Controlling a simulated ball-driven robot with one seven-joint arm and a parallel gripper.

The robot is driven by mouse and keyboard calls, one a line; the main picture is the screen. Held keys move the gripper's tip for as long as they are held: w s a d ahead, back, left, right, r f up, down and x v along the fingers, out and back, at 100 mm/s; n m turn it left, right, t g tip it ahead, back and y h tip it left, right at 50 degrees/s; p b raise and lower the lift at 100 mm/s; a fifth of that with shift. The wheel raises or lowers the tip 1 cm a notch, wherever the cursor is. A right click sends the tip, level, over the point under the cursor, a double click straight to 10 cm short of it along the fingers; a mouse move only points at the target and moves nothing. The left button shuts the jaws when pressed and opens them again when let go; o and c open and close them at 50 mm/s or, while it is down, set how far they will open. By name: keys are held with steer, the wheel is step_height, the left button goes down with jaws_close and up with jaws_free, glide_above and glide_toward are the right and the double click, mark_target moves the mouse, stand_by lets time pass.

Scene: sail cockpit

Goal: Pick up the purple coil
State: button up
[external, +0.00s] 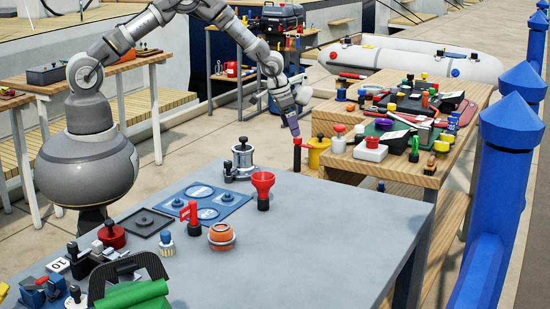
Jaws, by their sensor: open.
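A small purple round thing (384,124), which looks like the purple coil, lies among many items on the right wooden table. It is small and partly crowded by things around it, so its exact shape is hard to tell. My gripper (294,130) hangs from my arm, pointing down, left of this table and beyond the grey table. It is open and appears empty. In the picture it is well to the left of the purple thing and apart from it.
A red-topped post (297,154) and a yellow spool (318,152) show just below and right of my gripper. A white jar with a red lid (339,139) and a red-and-white pot (371,149) stand before the purple thing. The grey table (330,230) has free room at right.

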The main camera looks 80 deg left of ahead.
steer(key=shift+g, duration=0.8)
steer(key=s+f, duration=0.1)
steer(key=f, duration=0.2)
steer(key=s+f, duration=0.1)
steer(key=f, duration=0.3)
steer(key=s+f, duration=0.2)
steer(key=f, duration=0.2)
steer(key=shift+s+d+f, duration=0.1)
steer(key=shift+d+f, duration=0.1)
steer(key=shift+d, duration=0.2)
steer(key=f+b, duration=0.1)
steer(key=f, duration=0.1)
steer(key=f+b, duration=0.1)
steer(key=f, duration=0.2)
steer(key=w+f+b, duration=0.1)
steer(key=f, duration=0.1)
steer(key=shift+a+f+b, duration=0.15)
steer(key=shift+f+b, duration=0.1)
steer(key=shift+b, duration=0.15)
steer(key=shift+r, duration=0.1)
steer(key=c, duration=1.1)
steer(key=shift+r, duration=0.15)
